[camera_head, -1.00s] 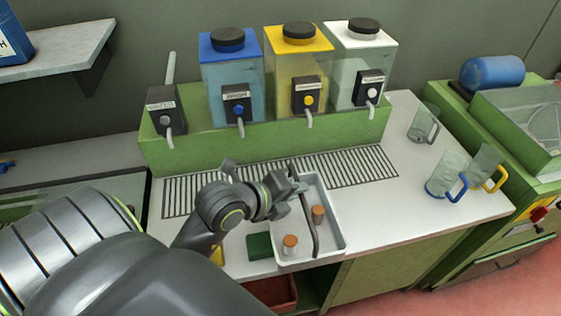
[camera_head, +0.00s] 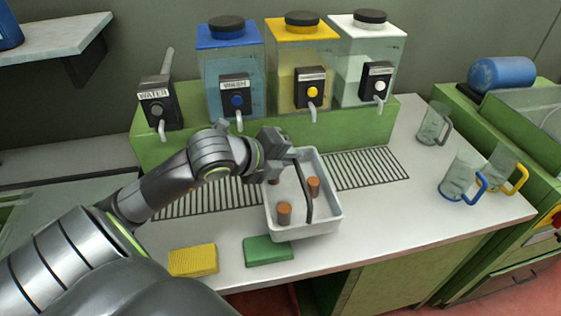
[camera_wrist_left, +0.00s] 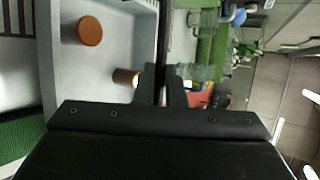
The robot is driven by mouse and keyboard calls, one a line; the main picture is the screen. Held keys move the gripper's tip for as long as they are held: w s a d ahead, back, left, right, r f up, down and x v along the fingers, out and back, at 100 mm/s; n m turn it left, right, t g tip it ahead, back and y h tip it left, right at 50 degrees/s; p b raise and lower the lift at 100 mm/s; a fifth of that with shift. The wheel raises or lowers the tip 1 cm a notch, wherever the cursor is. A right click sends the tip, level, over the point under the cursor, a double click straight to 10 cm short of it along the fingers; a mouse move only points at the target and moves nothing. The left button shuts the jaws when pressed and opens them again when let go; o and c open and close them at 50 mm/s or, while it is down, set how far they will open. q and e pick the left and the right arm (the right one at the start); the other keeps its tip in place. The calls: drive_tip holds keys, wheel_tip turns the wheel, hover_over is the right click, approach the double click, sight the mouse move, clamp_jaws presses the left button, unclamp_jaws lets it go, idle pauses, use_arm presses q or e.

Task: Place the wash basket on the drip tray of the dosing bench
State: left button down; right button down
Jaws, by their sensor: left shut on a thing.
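The wash basket (camera_head: 334,222) is a pale grey, shallow, open box with a dark bar handle (camera_head: 305,200) across it. Several brown corks lie inside, one at its front (camera_head: 284,214). My left gripper (camera_head: 288,152) is shut on the handle near its far end. The wrist view shows the basket's inside (camera_wrist_left: 110,50) and the handle between the fingers (camera_wrist_left: 160,85). The drip tray (camera_head: 370,170) is the dark slotted grille before the dispensers. The basket covers its middle in the head view, with its front part over the white worktop. I cannot tell whether it touches down. My right gripper is not in view.
A green sponge (camera_head: 268,250) and a yellow sponge (camera_head: 193,260) lie at the front edge. Dispensers with taps, including a blue-lidded one (camera_head: 229,75), stand behind the grille. Several jugs, one blue-handled (camera_head: 460,175), stand at the right. The worktop right of the basket (camera_head: 400,215) is clear.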

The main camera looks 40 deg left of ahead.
sight(296, 181)
use_arm(q)
drive_tip(key=shift+w+a+f+p, duration=0.3)
drive_tip(key=shift+w+a+f, duration=0.25)
drive_tip(key=shift+w+a, duration=0.4)
drive_tip(key=shift+w+a+f+p, duration=0.3)
drive_tip(key=shift+w+a+f, duration=0.25)
drive_tip(key=shift+w+a, duration=0.4)
drive_tip(key=shift+w+a+f+p, duration=0.3)
drive_tip(key=shift+w+a+f, duration=0.35)
drive_tip(key=shift+a, duration=0.5)
wheel_tip(296, 181, down, 3)
drive_tip(key=shift+r, duration=0.1)
drive_tip(key=shift+w+a+f+p, duration=0.15)
drive_tip(key=shift+f+p, duration=0.1)
drive_tip(key=shift+p, duration=0.05)
drive_tip(key=shift+f, duration=0.1)
drive_tip(key=c, duration=2)
unclamp_jaws()
drive_tip(key=shift+f, duration=0.2)
drive_tip(key=o, duration=0.5)
